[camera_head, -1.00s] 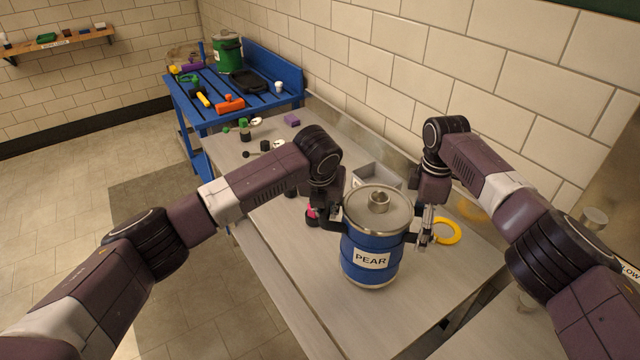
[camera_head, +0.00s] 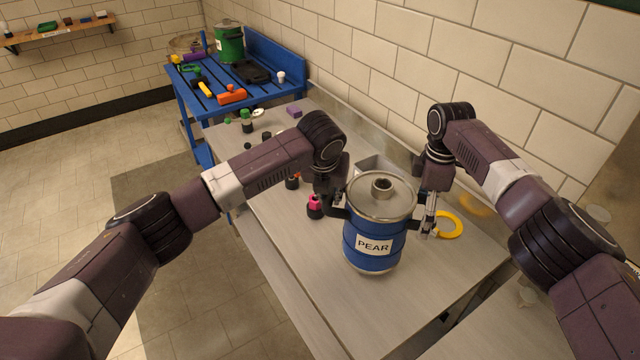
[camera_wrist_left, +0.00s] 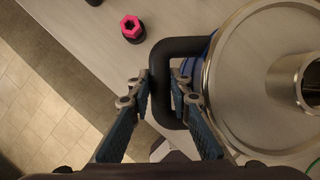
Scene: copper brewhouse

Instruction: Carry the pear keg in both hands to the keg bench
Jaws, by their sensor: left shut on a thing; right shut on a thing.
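The pear keg (camera_head: 373,247) is a blue drum with a grey metal lid, a neck on top and a white PEAR label. It is upright over the steel table (camera_head: 300,260), seemingly just above it. My left gripper (camera_head: 337,205) is shut on its left black handle; in the left wrist view the fingers (camera_wrist_left: 162,88) straddle that handle (camera_wrist_left: 185,48) beside the lid (camera_wrist_left: 245,75). My right gripper (camera_head: 428,224) is shut at the keg's right side, on the handle there, which is mostly hidden. A blue slatted bench (camera_head: 270,104) stands at the far end.
The blue bench carries a green keg (camera_head: 229,45), a black tray (camera_head: 252,72) and several tools. A yellow ring (camera_head: 450,226) lies right of the pear keg. A pink-topped item (camera_head: 315,204) is close on its left; a metal box (camera_head: 372,166) is behind. Floor is clear at left.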

